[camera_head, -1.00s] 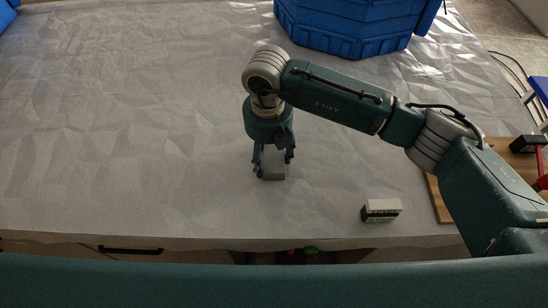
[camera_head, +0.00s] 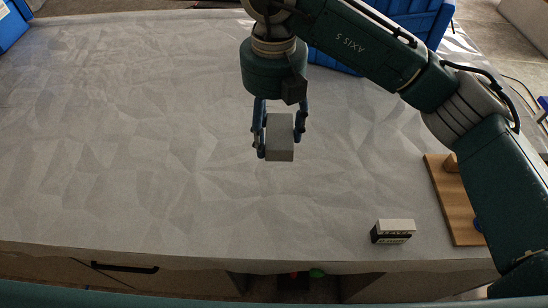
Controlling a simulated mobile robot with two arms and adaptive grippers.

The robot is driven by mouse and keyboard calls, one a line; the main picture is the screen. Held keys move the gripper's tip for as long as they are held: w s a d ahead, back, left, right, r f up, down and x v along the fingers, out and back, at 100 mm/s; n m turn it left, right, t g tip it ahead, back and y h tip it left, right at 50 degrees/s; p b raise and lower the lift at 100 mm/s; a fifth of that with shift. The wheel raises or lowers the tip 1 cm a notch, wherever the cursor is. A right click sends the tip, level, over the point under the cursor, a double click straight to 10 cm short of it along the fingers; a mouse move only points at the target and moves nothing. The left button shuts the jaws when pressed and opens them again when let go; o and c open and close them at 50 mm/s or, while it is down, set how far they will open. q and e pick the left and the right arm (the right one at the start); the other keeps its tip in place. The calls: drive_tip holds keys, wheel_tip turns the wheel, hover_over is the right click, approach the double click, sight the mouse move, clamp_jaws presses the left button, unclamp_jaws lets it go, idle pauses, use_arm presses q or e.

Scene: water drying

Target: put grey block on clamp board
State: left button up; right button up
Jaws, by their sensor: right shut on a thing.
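The grey block (camera_head: 279,138) is a small box held between the fingers of my right gripper (camera_head: 279,140). The gripper points down and is shut on the block, which appears raised above the covered table. The clamp board (camera_head: 453,205), a wooden board, lies at the right of the table, to the right of the block. My right arm hides part of the board. A wooden piece and a bit of blue show on the board beside the arm. My left gripper is not in view.
A small black and white box (camera_head: 393,231) lies near the table's front edge, left of the board. A blue crate (camera_head: 415,20) stands at the back right, and another blue thing (camera_head: 12,25) is at the far left. The grey-covered table (camera_head: 120,140) is clear on the left and middle.

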sight(279, 130)
wheel_tip(279, 130, up, 6)
drive_tip(key=shift+f, duration=0.15)
drive_tip(key=shift+d+f+n, duration=0.35)
drive_tip(key=shift+d+n, duration=0.2)
drive_tip(key=shift+n, duration=0.25)
drive_tip(key=s+d+f+n, duration=0.3)
drive_tip(key=d+n, duration=0.3)
drive_tip(key=n, duration=0.5)
drive_tip(key=s+d+f+n, duration=0.3)
drive_tip(key=d+f+n, duration=0.2)
drive_tip(key=n, duration=0.7)
drive_tip(key=s+d+f+n, duration=0.4)
drive_tip(key=d+n, duration=0.4)
drive_tip(key=n, duration=0.3)
